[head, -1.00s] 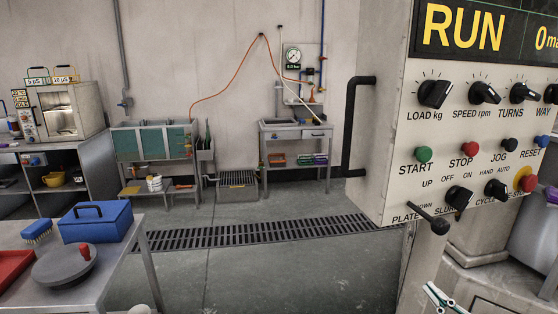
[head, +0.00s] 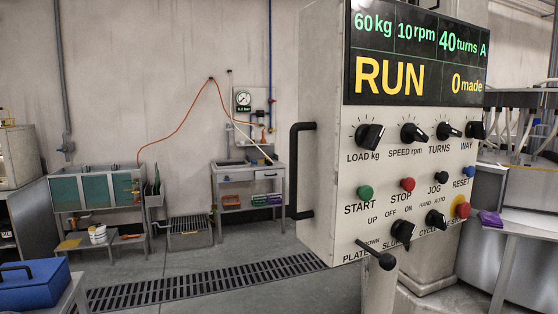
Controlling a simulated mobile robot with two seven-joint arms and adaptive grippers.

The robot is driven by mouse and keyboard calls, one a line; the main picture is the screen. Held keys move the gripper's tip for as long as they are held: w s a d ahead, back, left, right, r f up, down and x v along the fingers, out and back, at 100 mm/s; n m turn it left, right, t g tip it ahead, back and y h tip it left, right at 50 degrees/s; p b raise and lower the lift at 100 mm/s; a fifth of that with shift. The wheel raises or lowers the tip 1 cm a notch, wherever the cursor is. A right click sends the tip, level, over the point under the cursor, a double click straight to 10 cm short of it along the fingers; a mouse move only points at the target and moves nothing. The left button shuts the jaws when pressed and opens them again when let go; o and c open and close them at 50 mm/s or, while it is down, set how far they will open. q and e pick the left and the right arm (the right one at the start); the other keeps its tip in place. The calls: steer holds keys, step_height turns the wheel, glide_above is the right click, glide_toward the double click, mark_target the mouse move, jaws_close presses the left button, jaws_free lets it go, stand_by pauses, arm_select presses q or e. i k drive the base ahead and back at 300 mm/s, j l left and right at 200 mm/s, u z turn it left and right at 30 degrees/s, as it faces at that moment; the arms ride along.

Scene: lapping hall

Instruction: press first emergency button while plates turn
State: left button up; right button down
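The control panel (head: 335,150) stands right of centre. Its display (head: 418,60) reads RUN, 60 kg, 10 rpm, 40 turns A and 0 made. A red mushroom button on a yellow base (head: 463,210) sits at the panel's lower right edge; its label is only partly readable. Above it is the blue RESET button (head: 468,171). The red STOP button (head: 407,184) and green START button (head: 365,193) are further left. A black PLATE lever (head: 379,258) sticks out at the lower left. I cannot make out turning plates. Neither of my grippers shows.
A black handle (head: 298,170) juts from the panel's left side. A purple cloth (head: 490,219) lies on a table at the right. A blue box (head: 32,284) is at the lower left. The floor around the drain grate (head: 200,285) is clear.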

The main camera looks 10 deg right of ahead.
mark_target(463, 210)
steer(key=z, duration=1.55)
